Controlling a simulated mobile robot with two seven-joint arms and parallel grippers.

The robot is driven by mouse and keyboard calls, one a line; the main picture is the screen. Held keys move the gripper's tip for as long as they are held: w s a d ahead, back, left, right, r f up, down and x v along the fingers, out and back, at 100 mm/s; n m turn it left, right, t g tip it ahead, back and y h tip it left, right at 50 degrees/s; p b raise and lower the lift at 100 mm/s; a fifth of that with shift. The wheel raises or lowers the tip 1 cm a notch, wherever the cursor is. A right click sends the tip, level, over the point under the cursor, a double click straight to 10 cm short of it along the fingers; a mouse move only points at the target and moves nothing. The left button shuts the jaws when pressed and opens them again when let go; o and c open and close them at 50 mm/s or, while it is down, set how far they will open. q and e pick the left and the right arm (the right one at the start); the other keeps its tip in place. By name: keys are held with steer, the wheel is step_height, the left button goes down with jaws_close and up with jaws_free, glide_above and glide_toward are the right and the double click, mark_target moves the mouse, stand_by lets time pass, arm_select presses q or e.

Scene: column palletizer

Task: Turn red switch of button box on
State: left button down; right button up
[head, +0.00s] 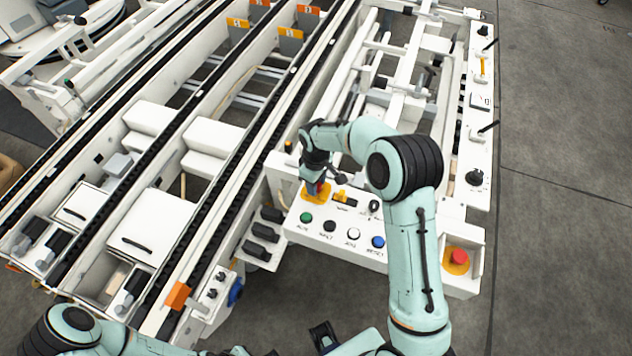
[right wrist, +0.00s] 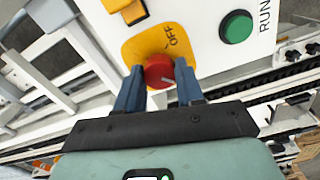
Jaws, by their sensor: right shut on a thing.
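The button box (head: 342,232) is a white panel with coloured buttons. Its red switch (right wrist: 159,71) is a round red knob with a white mark, on a yellow plate (right wrist: 143,46) that reads OFF. My right gripper (right wrist: 160,75) is shut on the red switch, one blue finger on each side. In the head view, my right gripper (head: 317,182) reaches down over the yellow plate and hides most of the switch. My left arm shows at the lower left, but its fingers cannot be made out.
Near the switch are a green RUN button (right wrist: 237,27), a yellow switch (head: 344,198), a black button (head: 329,225), a white button (head: 353,233) and a blue button (head: 378,241). A red emergency button (head: 459,257) sits at the right. Conveyor rails (head: 230,165) run alongside; grey floor (head: 560,150) is clear at right.

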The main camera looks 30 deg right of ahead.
steer(key=shift+r, duration=0.1)
steer(key=o, duration=1)
steer(key=shift+o, duration=0.2)
step_height(320, 180, up, 13)
steer(key=p, duration=0.1)
steer(key=shift+r, duration=0.2)
steer(key=shift+f, duration=0.1)
